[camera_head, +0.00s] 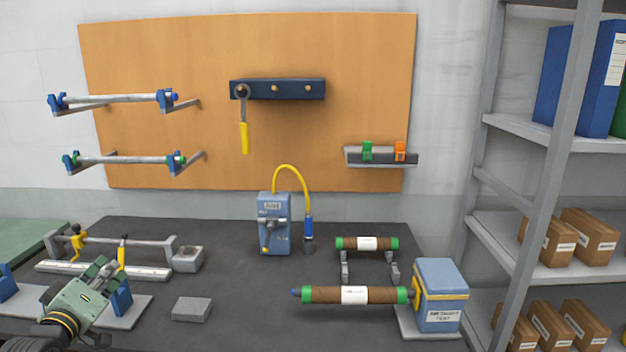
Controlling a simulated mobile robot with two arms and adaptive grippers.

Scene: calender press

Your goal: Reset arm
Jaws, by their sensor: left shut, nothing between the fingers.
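My left gripper (104,268) shows at the lower left, low over the dark bench top. Its fingers are shut with nothing between them, and they point up and to the right. Its arm comes in from the bottom left corner. The gripper is beside a blue bracket (121,298) on a grey plate and just in front of a long metal rail (75,268); I cannot tell if it touches either. My right gripper is not in this view.
A brown roll with green ends (378,295) is at a blue box (438,295) on the right. A second brown roll (350,244) lies behind it. A blue-grey device (273,223) with a yellow cable stands mid-bench. A grey block (191,309) lies front centre. Shelves (500,225) stand right.

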